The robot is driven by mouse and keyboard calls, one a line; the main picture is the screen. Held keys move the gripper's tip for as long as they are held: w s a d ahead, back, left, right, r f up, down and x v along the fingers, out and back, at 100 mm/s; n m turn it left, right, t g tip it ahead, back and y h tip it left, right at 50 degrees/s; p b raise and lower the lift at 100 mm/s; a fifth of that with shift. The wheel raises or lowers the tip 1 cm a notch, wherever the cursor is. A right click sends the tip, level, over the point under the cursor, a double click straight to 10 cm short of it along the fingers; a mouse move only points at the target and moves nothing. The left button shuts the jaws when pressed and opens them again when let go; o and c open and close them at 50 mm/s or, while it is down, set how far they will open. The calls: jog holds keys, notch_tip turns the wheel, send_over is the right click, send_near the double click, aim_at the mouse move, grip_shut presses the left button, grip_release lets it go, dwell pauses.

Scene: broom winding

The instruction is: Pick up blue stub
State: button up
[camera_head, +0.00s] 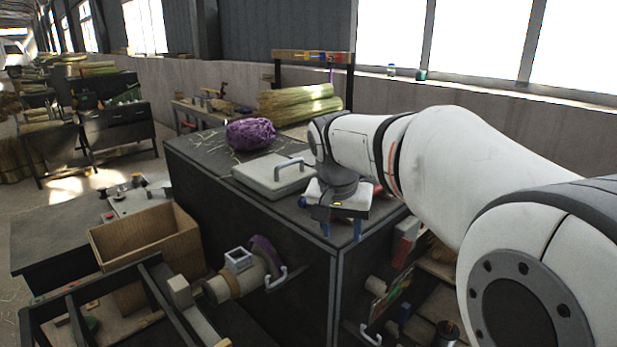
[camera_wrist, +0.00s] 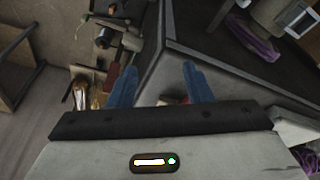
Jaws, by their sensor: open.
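My gripper (camera_head: 342,236) is open, with its two blue fingers pointing down at the near corner of the dark workbench (camera_head: 270,222). In the wrist view the fingers of my gripper (camera_wrist: 158,68) are apart, on either side of the bench edge. A small reddish thing (camera_wrist: 174,99) shows between them, partly hidden by the gripper body. I cannot make out a blue stub for certain in either view. A small dark blue patch (camera_head: 404,312) shows low beside the bench, too small to identify.
A grey lidded case (camera_head: 272,178) and a purple bundle (camera_head: 251,134) lie on the bench top, left of my gripper. A winding head with a purple ring (camera_head: 262,252) sticks out of the bench front. A wooden box (camera_head: 145,240) stands at the left. Shelves are below right.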

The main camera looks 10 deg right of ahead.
jog(key=w+a+r+m+p, duration=0.1)
jog(key=w+r, duration=0.1)
jog(key=w, duration=0.3)
jog(key=w+r+m+h+p, duration=0.1)
jog(key=w+r+m, duration=0.1)
jog(key=w, duration=0.3)
jog(key=w+a+r+m+p, duration=0.1)
jog(key=w+r+m, duration=0.1)
jog(key=w, duration=0.4)
jog(key=shift+a+r+h, duration=0.35)
jog(key=shift+r+h, duration=0.05)
jog(key=shift+r, duration=0.05)
jog(key=shift+w+f+m, duration=0.1)
jog(key=shift+w+m, duration=0.15)
jog(key=shift+m, duration=0.05)
jog(key=p+x, duration=0.1)
jog(key=x, duration=0.2)
jog(key=p+x, duration=0.1)
jog(key=x, duration=0.3)
jog(key=shift+w+d+f, duration=0.1)
jog(key=shift+w+f, duration=0.05)
jog(key=shift+w, duration=0.15)
jog(key=shift+c, duration=0.6)
grip_shut()
